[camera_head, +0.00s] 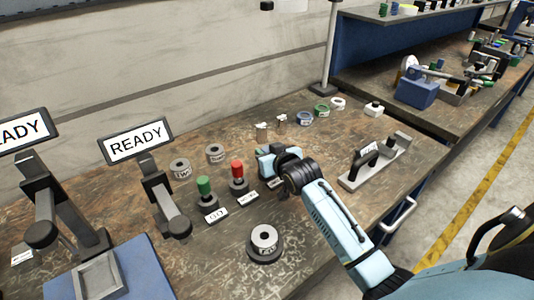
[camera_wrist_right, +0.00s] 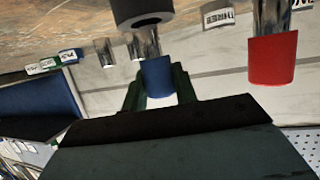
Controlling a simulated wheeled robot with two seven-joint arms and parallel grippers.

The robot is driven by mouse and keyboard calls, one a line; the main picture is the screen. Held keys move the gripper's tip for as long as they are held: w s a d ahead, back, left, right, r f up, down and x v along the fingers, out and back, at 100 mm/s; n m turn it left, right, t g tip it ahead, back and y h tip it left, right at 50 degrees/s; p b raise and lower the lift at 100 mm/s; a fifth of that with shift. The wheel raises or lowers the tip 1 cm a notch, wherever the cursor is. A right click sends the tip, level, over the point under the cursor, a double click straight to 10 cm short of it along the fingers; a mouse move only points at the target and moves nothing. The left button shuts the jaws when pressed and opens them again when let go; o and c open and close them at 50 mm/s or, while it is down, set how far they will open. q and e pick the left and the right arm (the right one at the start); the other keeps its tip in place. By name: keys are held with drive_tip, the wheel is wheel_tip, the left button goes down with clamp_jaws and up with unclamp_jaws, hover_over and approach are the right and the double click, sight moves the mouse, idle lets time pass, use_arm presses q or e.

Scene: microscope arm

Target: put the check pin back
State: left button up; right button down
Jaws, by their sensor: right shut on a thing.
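My right gripper (camera_head: 268,160) is over the bench, to the right of the red-handled pin (camera_head: 237,171). In the right wrist view it is shut on a blue-handled pin (camera_wrist_right: 157,76) with a shiny metal shaft. A dark round part with a hole (camera_wrist_right: 140,12) shows near that shaft; I cannot tell whether the shaft enters it. The red pin also shows in the wrist view (camera_wrist_right: 273,60), apart from my fingers. A green-handled pin (camera_head: 204,187) stands upright behind the GO label (camera_head: 215,215). In the head view the held pin is hidden. My left gripper is out of view.
A labelled ring on a black base (camera_head: 264,240) stands in front of my gripper. A grey fixture with a black handle (camera_head: 376,160) is to the right. Two READY screens (camera_head: 136,142) stand at left.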

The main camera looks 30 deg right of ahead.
drive_tip(key=c, duration=1.1)
unclamp_jaws()
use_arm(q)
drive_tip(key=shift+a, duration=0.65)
use_arm(e)
drive_tip(key=shift+r, duration=0.15)
drive_tip(key=shift+s+a, duration=0.1)
drive_tip(key=shift+s, duration=0.25)
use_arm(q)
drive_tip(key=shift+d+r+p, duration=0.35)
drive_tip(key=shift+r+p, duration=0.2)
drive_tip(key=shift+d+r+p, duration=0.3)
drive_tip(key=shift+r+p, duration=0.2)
use_arm(e)
drive_tip(key=v, duration=1.1)
